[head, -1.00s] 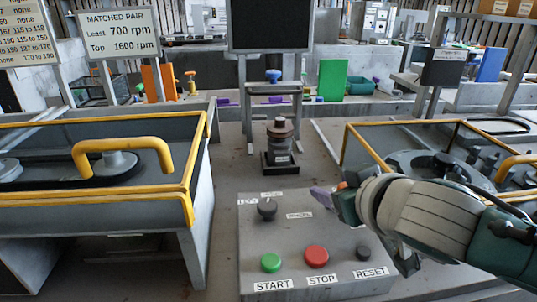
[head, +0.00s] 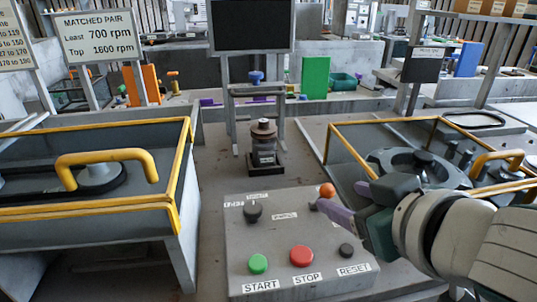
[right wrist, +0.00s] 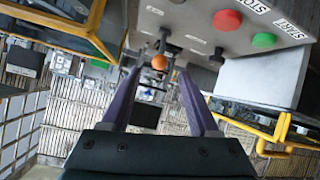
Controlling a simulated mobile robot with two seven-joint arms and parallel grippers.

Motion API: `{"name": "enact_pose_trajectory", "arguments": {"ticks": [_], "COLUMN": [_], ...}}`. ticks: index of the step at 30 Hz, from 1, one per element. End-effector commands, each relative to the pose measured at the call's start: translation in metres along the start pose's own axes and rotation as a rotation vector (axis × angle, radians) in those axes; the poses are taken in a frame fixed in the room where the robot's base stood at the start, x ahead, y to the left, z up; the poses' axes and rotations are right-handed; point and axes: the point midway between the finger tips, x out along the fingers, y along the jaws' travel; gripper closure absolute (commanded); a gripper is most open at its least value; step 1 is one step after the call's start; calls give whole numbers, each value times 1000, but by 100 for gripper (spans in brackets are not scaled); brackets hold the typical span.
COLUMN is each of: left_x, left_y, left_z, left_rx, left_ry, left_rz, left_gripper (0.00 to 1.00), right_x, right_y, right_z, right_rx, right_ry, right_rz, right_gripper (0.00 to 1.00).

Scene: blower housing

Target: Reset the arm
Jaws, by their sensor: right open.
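My right gripper (head: 335,208) comes in from the right in the head view, its purple fingers over the right part of the grey control box (head: 235,225). In the right wrist view the two purple fingers (right wrist: 158,90) stand apart with a gap between them; the gripper is open. An orange ball-like piece (head: 327,190) shows beside the fingertips in the head view. An orange round piece (right wrist: 144,116) also shows between the fingers in the wrist view; whether it touches them I cannot tell. My left gripper is not in view.
The box carries a green START button (head: 258,264), a red STOP button (head: 301,256), a dark RESET button (head: 346,250) and a black knob (head: 253,212). Yellow-railed bays stand left (head: 178,190) and right (head: 350,140). A dark stacked part (head: 263,145) stands behind the box.

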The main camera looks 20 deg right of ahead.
Motion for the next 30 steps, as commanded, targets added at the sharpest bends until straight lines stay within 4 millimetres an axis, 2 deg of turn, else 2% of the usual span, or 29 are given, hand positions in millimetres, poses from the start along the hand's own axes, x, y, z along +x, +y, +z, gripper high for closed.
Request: {"name": "enact_pose_trajectory", "arguments": {"ticks": [10, 14, 17, 20, 21, 24, 25, 30], "left_x": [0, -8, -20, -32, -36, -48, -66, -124], "left_y": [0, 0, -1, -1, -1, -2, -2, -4], "left_z": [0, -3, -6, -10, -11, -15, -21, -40], "left_rx": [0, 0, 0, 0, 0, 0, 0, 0], "left_ry": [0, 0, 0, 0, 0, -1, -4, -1], "left_rz": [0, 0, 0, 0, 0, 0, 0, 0], "left_gripper": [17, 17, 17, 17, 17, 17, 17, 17], "right_x": [0, -17, -50, -99, -121, -174, -178, -207], "right_y": [0, -2, -7, -19, -26, -39, -33, -20], "right_z": [0, 10, 30, 53, 61, 70, 52, 1], "right_rx": [1, 16, 22, 5, -8, -53, -59, -63], "right_ry": [-4, -95, -268, -480, -560, -714, -701, -698], "right_rz": [0, 7, -10, -92, -142, -281, -270, -264], "right_gripper": [39, 39, 39, 39, 39, 39, 39, 39]}}
